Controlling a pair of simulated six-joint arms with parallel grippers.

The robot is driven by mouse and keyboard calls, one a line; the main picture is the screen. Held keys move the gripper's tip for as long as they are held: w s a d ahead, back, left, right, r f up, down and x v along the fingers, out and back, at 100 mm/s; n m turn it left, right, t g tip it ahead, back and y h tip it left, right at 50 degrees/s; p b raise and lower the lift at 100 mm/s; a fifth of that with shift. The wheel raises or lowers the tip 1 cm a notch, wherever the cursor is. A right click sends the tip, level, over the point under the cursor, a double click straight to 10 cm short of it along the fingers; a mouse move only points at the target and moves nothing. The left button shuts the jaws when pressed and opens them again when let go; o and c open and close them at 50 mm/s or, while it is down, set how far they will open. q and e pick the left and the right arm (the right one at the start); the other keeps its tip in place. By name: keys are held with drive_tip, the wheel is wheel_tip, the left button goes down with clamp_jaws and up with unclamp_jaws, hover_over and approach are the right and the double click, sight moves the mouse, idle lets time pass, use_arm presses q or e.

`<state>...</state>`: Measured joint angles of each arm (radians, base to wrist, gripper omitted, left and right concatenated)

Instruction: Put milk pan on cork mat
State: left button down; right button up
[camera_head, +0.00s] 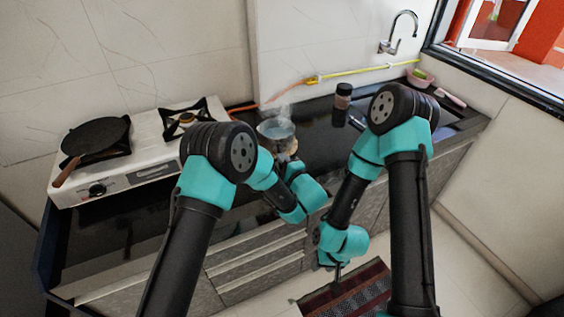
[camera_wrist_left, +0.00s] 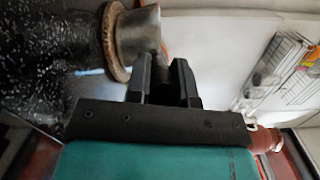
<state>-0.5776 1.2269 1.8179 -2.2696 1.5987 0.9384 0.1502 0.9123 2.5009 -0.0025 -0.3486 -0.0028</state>
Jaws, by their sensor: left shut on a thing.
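The milk pan (camera_head: 276,129) is a small grey metal pan over the counter, with faint steam above it in the head view. In the left wrist view the pan (camera_wrist_left: 139,32) is upright relative to the counter, with its base against or very close to the round brown cork mat (camera_wrist_left: 114,42). I cannot tell whether they touch. My left gripper (camera_wrist_left: 164,70) is shut on the pan's dark handle, beside the pan; the handle is mostly hidden between the fingers. My right gripper (camera_head: 337,266) hangs low in front of the cabinets, its fingers too small to read.
A white gas stove (camera_head: 150,155) with a black frying pan (camera_head: 95,136) stands at the left. A dark-lidded jar (camera_head: 341,104) stands behind the right arm. A yellow strip (camera_head: 350,72) runs along the back wall. A faucet (camera_head: 398,32) is at back right. Dark counter is free around the jar.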

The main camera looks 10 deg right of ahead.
use_arm(q)
drive_tip(key=c, duration=1)
unclamp_jaws()
drive_tip(key=shift+f, duration=0.1)
drive_tip(key=shift+v, duration=2)
